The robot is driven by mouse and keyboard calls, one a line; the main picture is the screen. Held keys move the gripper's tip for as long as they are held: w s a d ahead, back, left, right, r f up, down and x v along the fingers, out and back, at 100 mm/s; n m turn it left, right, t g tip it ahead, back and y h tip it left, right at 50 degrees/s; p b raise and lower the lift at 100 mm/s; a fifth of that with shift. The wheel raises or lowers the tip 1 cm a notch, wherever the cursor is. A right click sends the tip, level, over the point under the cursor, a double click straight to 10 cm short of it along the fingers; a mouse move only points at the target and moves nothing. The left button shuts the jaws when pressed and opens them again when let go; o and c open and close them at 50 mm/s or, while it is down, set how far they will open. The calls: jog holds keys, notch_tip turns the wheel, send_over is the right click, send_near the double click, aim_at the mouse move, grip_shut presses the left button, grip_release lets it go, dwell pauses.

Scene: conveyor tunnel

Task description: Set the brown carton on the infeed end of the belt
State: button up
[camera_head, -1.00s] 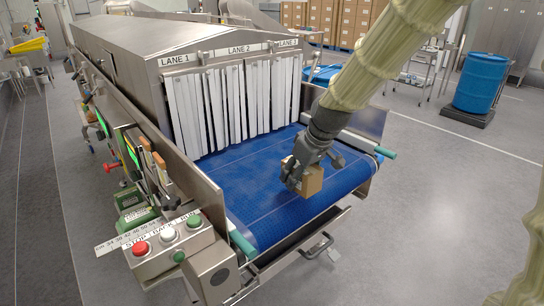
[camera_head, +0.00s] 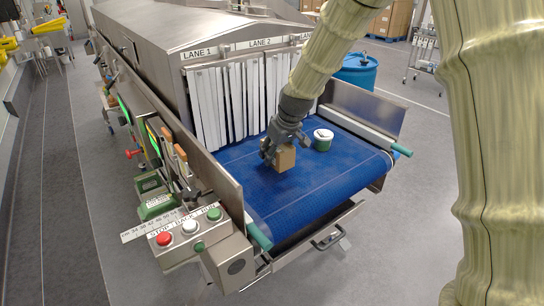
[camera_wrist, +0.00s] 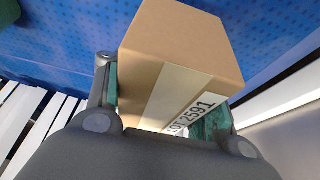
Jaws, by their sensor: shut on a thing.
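The brown carton (camera_head: 284,158) is held in my gripper (camera_head: 272,150) over the near part of the blue belt (camera_head: 300,195). In the wrist view the carton (camera_wrist: 180,45) fills the space between the two fingers (camera_wrist: 160,110), with a tape strip and a label reading LOT 2591. My gripper is shut on it. In the head view its bottom looks at or just above the belt surface; I cannot tell if it touches. Strip curtains (camera_head: 235,105) under the LANE 1 and LANE 2 signs hang behind it at the tunnel mouth.
A white-lidded green tub (camera_head: 323,139) stands on the belt just right of the carton. Steel side guards (camera_head: 215,180) flank the belt. A control box (camera_head: 188,235) with red, white and green buttons is at the front left. The belt's front part is clear.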

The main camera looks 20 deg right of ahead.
aim_at(282, 147)
jog(key=shift+w+a, duration=0.35)
jog(key=shift+w, duration=0.1)
jog(key=shift+w+f+p, duration=0.1)
jog(key=shift+f+p, duration=0.95)
jog(key=shift+f, duration=0.75)
jog(key=o, duration=1.5)
jog(key=shift+f, duration=0.1)
jog(key=shift+b+v, duration=1.5)
jog(key=shift+v, duration=4.6)
jog(key=shift+w, duration=0.1)
